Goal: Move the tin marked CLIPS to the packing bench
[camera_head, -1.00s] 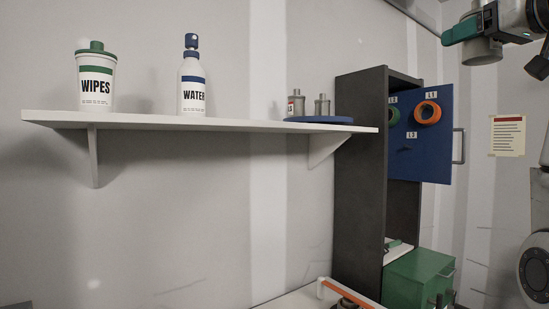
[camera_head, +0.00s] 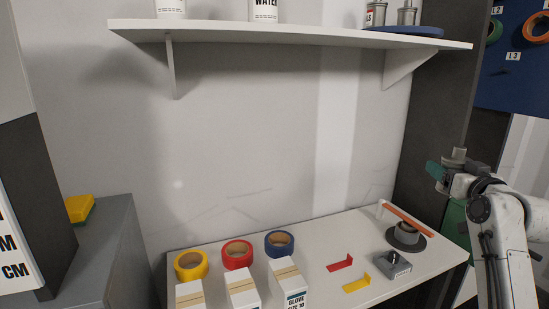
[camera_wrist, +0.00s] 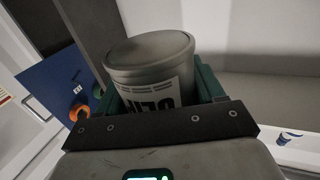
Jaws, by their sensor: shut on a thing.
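A grey metal tin (camera_wrist: 150,65) with a pale label sits in my gripper (camera_wrist: 160,100) in the wrist view. The label's dark letters are partly hidden by the gripper, so I cannot read the name. In the head view my gripper (camera_head: 450,175), with green fingers, is at the right, above the far right end of a white bench (camera_head: 325,295). The tin's grey top (camera_head: 459,154) shows above the fingers. I cannot tell from these frames whether this bench is the packing bench.
The bench holds blue (camera_head: 279,243), red (camera_head: 237,254) and yellow (camera_head: 191,266) tape rolls, white boxes (camera_head: 289,284), small brackets and a grey reel (camera_head: 405,236). Two other tins (camera_head: 406,14) stand on the shelf (camera_head: 300,37). A dark cabinet (camera_head: 435,110) stands behind my arm.

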